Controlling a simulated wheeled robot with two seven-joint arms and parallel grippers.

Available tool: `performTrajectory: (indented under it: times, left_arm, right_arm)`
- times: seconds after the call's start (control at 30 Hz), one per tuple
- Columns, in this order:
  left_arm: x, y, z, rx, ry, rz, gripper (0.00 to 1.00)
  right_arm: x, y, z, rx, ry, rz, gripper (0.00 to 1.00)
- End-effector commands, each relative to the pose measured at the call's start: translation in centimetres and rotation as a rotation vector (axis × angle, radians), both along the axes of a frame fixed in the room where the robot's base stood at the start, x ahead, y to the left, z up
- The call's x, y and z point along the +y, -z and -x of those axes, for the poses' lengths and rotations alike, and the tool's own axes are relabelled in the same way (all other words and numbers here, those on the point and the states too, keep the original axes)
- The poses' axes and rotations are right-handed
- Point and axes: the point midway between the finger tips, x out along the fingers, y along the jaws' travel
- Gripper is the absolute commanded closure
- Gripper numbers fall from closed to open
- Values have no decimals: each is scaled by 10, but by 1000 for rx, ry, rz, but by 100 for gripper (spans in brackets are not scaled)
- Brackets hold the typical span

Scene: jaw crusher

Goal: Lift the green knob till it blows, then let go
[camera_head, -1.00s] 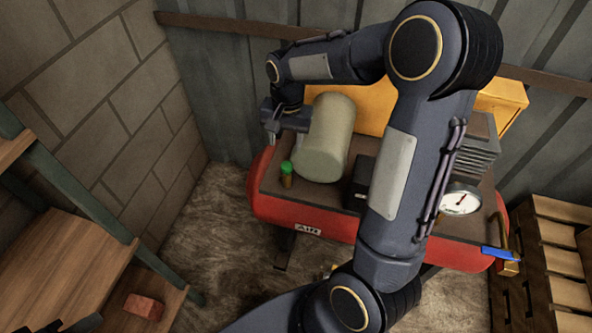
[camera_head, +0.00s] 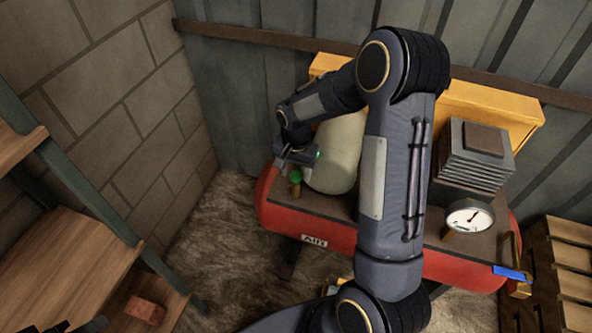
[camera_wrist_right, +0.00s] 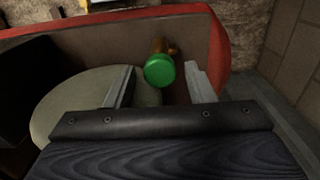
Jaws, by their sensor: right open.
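The green knob (camera_head: 295,176) sits on a short brass stem on top of the red air tank (camera_head: 330,232), near its left end. In the right wrist view the green knob (camera_wrist_right: 159,71) lies between the two finger lines, with the brass stem behind it. My right gripper (camera_head: 288,172) is open, right by the knob; it also shows in the right wrist view (camera_wrist_right: 160,85), its fingers apart on either side of the knob. I cannot tell whether a finger touches it. My left gripper is not in view.
A pale green cylinder (camera_head: 338,155) stands close beside the knob. A pressure gauge (camera_head: 469,217) and a finned block (camera_head: 477,155) are further right on the tank. A blue-handled valve (camera_head: 510,273) is at the tank's right end. Wooden shelves (camera_head: 70,260) stand at left.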

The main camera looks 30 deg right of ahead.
Motion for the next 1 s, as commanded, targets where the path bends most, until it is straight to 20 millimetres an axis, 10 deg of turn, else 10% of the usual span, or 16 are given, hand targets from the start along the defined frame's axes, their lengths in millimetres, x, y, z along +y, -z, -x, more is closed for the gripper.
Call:
performTrajectory:
  times: [0.5,1.0]
  left_arm:
    - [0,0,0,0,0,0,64]
    - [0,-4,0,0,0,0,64]
  right_arm:
    - [0,0,0,1,0,1,100]
    - [0,-13,0,1,0,0,100]
